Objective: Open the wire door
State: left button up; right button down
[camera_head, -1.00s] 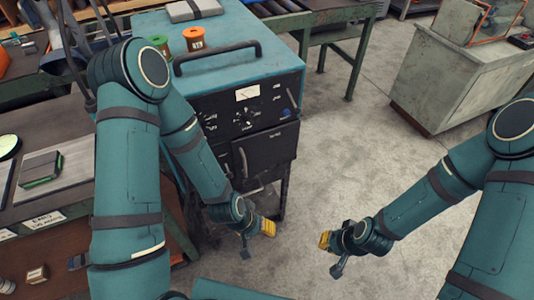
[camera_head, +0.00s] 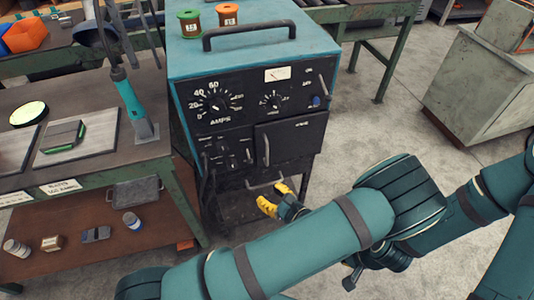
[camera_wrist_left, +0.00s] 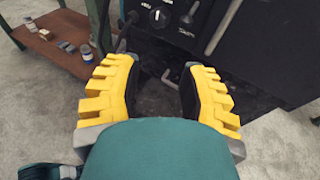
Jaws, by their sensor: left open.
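The wire door (camera_head: 296,143) is a black panel on the front of the teal welding machine (camera_head: 245,60), at the lower right of the dials. It looks shut, with an upright handle (camera_head: 266,148) near its left edge. My left gripper (camera_head: 270,195) has yellow fingers and is open and empty. It is low in front of the machine, below the door, and appears apart from the handle. In the left wrist view, the open fingers (camera_wrist_left: 160,65) point at the machine's dark front. A pale handle (camera_wrist_left: 217,36) shows beyond the right finger. My right gripper's fingers are hidden behind my left arm.
A workbench (camera_head: 90,185) with a lower shelf stands close on the left. A second handle (camera_head: 265,183) is under the door. A grey cabinet (camera_head: 480,85) stands at the right, with clear floor (camera_head: 385,125) between it and the machine.

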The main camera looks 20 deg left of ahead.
pick_arm(q)
jog(key=w+d+r+m+t, duration=0.3)
jog(key=w+d+r+t, duration=0.1)
jog(key=t, duration=0.1)
jog(key=b, duration=0.2)
send_over(267, 164)
jog(key=shift+w+a+f, duration=0.15)
jog(key=shift+w+f, duration=0.1)
jog(key=shift+w, duration=0.05)
grip_shut()
